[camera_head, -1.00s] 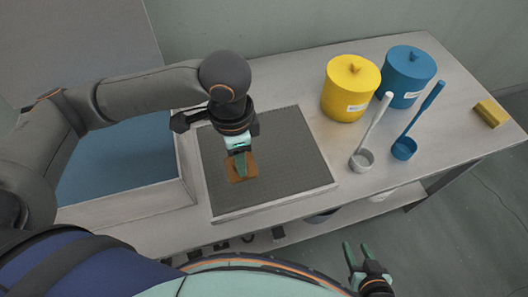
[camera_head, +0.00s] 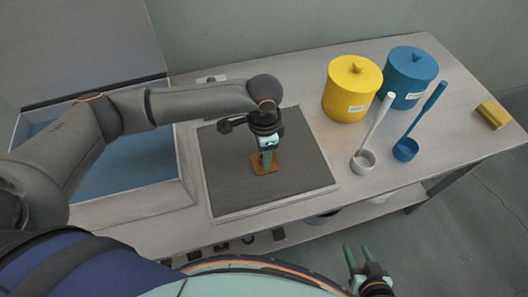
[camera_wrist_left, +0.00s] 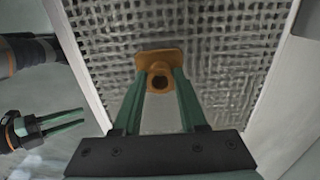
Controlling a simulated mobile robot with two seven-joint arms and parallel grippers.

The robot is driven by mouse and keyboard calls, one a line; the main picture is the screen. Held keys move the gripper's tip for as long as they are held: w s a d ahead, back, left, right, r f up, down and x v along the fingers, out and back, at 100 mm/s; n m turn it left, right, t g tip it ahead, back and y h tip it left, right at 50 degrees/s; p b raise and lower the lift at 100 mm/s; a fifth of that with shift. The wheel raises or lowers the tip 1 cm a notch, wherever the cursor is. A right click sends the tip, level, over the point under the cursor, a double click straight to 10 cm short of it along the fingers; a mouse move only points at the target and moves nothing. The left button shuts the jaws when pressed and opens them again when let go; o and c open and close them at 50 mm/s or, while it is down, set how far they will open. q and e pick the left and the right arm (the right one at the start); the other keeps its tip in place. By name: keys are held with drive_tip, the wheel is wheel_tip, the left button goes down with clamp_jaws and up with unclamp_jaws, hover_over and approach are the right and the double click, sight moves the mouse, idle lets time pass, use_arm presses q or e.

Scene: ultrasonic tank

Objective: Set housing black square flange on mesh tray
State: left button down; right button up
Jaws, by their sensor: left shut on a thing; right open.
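An orange-brown housing with a square flange (camera_head: 263,168) is in my left gripper (camera_head: 264,158), over the middle of the mesh tray (camera_head: 225,185). In the left wrist view the housing (camera_wrist_left: 158,58) sits between the two green fingertips, its flange toward the mesh and its round dark opening facing the camera. I cannot tell whether the flange touches the mesh. No black flanged housing is clearly visible. My right gripper (camera_head: 357,256) is open and empty, in front of the table and away from the tray.
A blue-lined tank (camera_head: 130,165) with a raised lid is left of the tray. Right of it stand a yellow pot (camera_head: 350,92), a blue pot (camera_head: 408,80), a white ladle (camera_head: 363,160) and a blue ladle (camera_head: 405,148). A yellow block (camera_head: 492,114) lies far right. Small dark objects show below the table's front edge.

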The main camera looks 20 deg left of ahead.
use_arm(q)
drive_tip(key=shift+c, duration=2.3)
unclamp_jaws()
drive_tip(key=shift+f, duration=0.1)
wheel_tip(320, 180, up, 12)
drive_tip(key=shift+r, duration=0.2)
